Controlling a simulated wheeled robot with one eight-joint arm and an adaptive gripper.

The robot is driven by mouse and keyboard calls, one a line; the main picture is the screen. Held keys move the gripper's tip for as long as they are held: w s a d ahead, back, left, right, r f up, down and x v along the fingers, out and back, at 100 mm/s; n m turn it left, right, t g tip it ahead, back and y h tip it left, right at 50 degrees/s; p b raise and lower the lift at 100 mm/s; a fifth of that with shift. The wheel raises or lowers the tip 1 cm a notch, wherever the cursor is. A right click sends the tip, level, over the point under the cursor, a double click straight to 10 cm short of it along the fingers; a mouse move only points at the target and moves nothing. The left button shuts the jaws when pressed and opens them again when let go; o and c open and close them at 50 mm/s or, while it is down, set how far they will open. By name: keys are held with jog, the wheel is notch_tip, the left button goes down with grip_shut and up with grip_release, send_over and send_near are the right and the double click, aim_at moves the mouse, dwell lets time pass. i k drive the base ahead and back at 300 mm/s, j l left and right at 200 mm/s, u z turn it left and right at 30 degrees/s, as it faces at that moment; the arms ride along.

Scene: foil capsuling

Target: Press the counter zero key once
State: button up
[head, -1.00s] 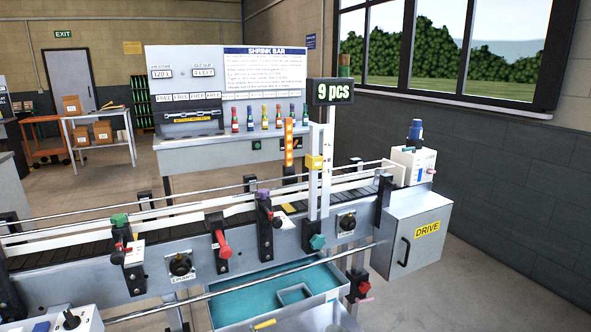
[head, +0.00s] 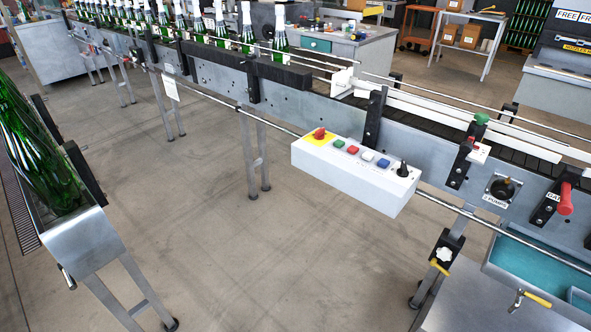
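A white control box (head: 345,180) hangs on the front rail of the conveyor, right of the middle in the head view. On its top are a red mushroom knob (head: 319,133) on a yellow plate, a green key (head: 338,142), a red key (head: 353,149), a white key (head: 368,156), a blue key (head: 383,163) and a black selector (head: 402,169). The key labels are too small to read, so I cannot tell which one is counter zero. The counter display is out of this view. My gripper is not in view.
The conveyor (head: 215,77) runs across the view, with several foil-topped green bottles (head: 279,35) at its upper left. A metal trough (head: 75,235) of green bottles stands at the left. A teal tray (head: 520,265) is at lower right. The floor before the box is clear.

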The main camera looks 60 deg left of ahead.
aim_at(384, 164)
jog(key=u, duration=1.65)
